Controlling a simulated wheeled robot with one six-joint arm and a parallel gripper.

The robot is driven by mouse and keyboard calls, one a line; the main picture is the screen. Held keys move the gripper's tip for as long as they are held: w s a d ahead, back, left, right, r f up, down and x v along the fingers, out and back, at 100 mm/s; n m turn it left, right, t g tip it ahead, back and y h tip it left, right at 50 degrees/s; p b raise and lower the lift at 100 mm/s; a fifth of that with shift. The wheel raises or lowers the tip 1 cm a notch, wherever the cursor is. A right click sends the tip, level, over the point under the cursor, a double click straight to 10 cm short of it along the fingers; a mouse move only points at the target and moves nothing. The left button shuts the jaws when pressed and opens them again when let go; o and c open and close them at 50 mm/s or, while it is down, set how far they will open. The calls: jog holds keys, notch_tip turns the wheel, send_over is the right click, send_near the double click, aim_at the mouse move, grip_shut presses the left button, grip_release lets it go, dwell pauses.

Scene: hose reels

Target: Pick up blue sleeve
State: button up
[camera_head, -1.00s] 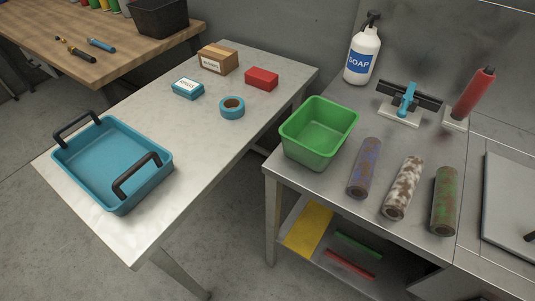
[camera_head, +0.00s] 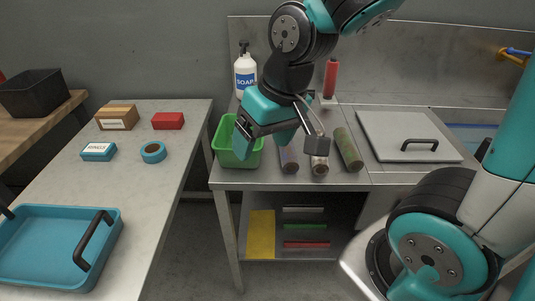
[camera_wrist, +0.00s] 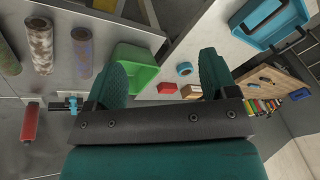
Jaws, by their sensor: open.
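The blue sleeve (camera_head: 289,157) is a worn tube with blue-purple patches over rusty brown. It lies on the metal bench, leftmost of three sleeves, and is partly hidden by my arm in the head view. It also shows in the wrist view (camera_wrist: 82,52), left of my fingers. My gripper (camera_head: 243,140) is open and empty, with its two teal fingers apart in the wrist view (camera_wrist: 160,80). In the head view it hangs over the green bin (camera_head: 246,158), left of the blue sleeve and apart from it.
A white-brown sleeve (camera_head: 320,166) and a green-brown sleeve (camera_head: 348,150) lie to the right. A blue tray (camera_head: 107,262) is on the left table, and a grey lid (camera_head: 390,128) is far right.

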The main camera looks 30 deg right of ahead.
jog(key=w+d+f+m+t+h, duration=0.1)
jog(key=w+d+f+m+h, duration=0.2)
jog(key=d, duration=0.4)
jog(key=w+d+f+m+h, duration=0.2)
jog(key=w+d+m, duration=0.25)
jog(key=d, duration=0.25)
send_near(289, 151)
jog(key=shift+n, duration=0.45)
jog(key=x, duration=0.5)
jog(key=shift+w+d, duration=0.2)
jog(key=shift+d, duration=0.15)
jog(key=shift+y, duration=0.3)
jog(key=shift+a+p+x, duration=0.2)
jog(key=shift+p+x, duration=0.4)
jog(key=shift+x, duration=2.7)
jog(key=shift+s+t, duration=0.15)
jog(key=shift+t, duration=0.15)
jog(key=shift+c, duration=0.3)
jog(key=c, duration=1)
